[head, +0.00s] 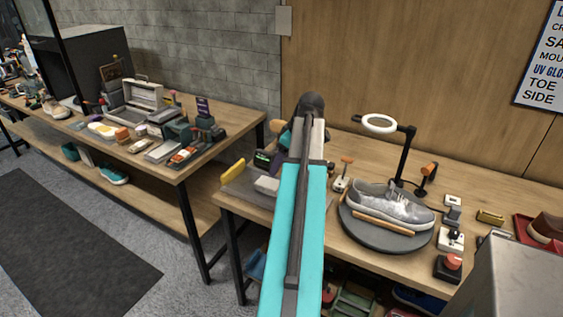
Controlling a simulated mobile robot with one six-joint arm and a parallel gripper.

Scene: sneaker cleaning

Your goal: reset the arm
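My arm, with its long turquoise link, reaches up from the bottom middle of the head view to a dark rounded joint in front of the workbench (440,185). My gripper cannot be made out; no fingers show. A grey sneaker (385,203) rests on a round dark turntable (376,238) on the bench, to the right of the arm. The sneaker and arm appear apart in the picture. Part of the bench behind the arm is hidden.
A ring light (379,123) on a black stand rises behind the sneaker. Small tools and a red tray (522,225) crowd the bench's right side. A grey box-like surface (515,280) fills the lower right corner. A second cluttered bench stands left; open floor (185,275) lies before it.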

